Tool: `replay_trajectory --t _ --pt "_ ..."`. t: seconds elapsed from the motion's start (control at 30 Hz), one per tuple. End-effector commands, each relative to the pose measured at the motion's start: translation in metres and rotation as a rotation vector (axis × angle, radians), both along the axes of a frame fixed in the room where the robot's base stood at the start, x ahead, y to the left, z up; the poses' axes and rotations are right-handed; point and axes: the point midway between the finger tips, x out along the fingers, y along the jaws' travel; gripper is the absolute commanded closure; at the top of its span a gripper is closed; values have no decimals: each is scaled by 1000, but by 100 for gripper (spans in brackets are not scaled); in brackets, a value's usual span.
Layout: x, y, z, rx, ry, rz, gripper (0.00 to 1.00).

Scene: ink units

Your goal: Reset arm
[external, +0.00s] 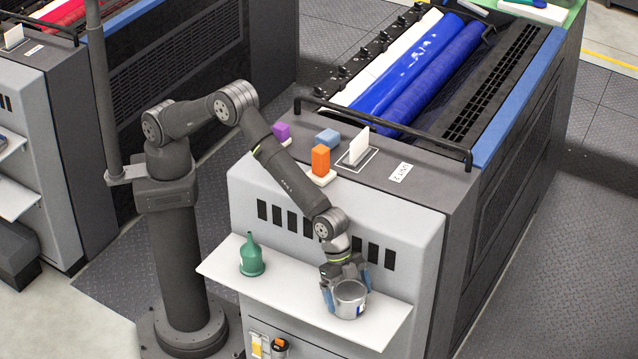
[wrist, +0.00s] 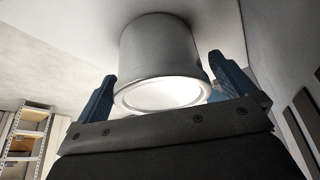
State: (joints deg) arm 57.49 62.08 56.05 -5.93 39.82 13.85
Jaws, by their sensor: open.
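My gripper (external: 343,290) is low over the white shelf on the front of the ink unit. Its blue fingers stand apart on either side of a grey metal can (external: 350,300). The can stands on the shelf near its right end. In the wrist view the can (wrist: 163,55) is between the two open fingers (wrist: 165,85), with a visible gap on the right side. Whether the left finger touches it I cannot tell.
A green funnel (external: 251,256) stands on the shelf (external: 295,290) to the left.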

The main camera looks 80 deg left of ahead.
Motion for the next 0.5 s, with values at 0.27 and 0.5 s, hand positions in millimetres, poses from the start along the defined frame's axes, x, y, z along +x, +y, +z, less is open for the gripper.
replay_trajectory --t 0.27,0.5 --pt "2 -4 5 -2 -1 0 0" --pt "2 -4 11 -1 0 0 0"
